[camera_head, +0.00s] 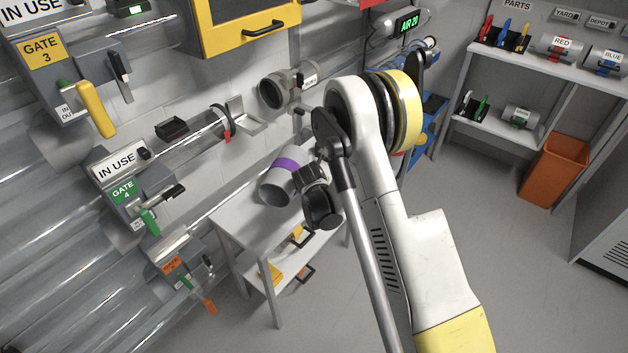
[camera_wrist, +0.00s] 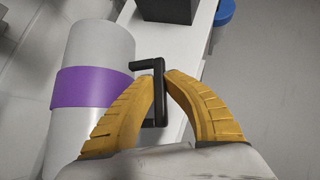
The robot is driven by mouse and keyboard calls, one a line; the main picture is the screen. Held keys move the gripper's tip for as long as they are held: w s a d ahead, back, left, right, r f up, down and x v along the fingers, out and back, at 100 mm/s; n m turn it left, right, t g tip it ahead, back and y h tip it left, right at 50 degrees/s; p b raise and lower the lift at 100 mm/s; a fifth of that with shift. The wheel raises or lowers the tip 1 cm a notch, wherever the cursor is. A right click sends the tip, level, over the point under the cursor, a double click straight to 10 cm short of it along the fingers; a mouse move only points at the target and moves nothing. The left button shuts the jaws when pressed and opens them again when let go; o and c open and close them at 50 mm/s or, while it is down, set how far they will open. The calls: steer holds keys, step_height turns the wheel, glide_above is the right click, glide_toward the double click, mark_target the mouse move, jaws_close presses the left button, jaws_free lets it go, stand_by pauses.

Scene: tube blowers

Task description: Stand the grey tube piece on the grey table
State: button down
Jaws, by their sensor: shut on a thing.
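The grey tube piece (camera_head: 275,188) has a purple band and hangs over or near the grey table (camera_head: 233,218) in the head view. It looks tilted there, and I cannot tell whether it touches the table. In the wrist view the tube piece (camera_wrist: 99,45) fills the left side, with a black handle (camera_wrist: 145,64) on its right. My gripper (camera_wrist: 160,78) has its yellow fingers closed on that handle. In the head view my wrist hides the fingers. A pale strip of the table (camera_wrist: 190,45) shows beyond the fingers.
Clear tubes with gates line the wall at left. An open pipe end (camera_head: 272,92) juts from the wall behind the tube piece. Yellow-and-black items (camera_head: 270,272) lie on the table's lower shelf. An orange bin (camera_head: 556,170) and parts shelf stand right. Open floor lies in front.

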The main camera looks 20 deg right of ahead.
steer(key=c, duration=1.5)
jaws_free()
steer(key=shift+f, duration=0.1)
steer(key=shift+r, duration=0.2)
steer(key=s+a+r+m+g+y+p, duration=0.1)
steer(key=s+r+m+p, duration=0.1)
steer(key=s+r+m, duration=0.9)
steer(key=s+r+m+p, duration=0.2)
steer(key=s+r+m, duration=0.2)
steer(key=s+r, duration=0.8)
steer(key=s+r+m+y, duration=0.1)
steer(key=s+r+m, duration=0.2)
steer(key=s+m, duration=0.4)
steer(key=s+a+r+m+y, duration=0.1)
steer(key=s+r+m, duration=0.3)
steer(key=s+m, duration=0.4)
steer(key=shift+a+r+g, duration=0.15)
steer(key=shift+r+g, duration=0.15)
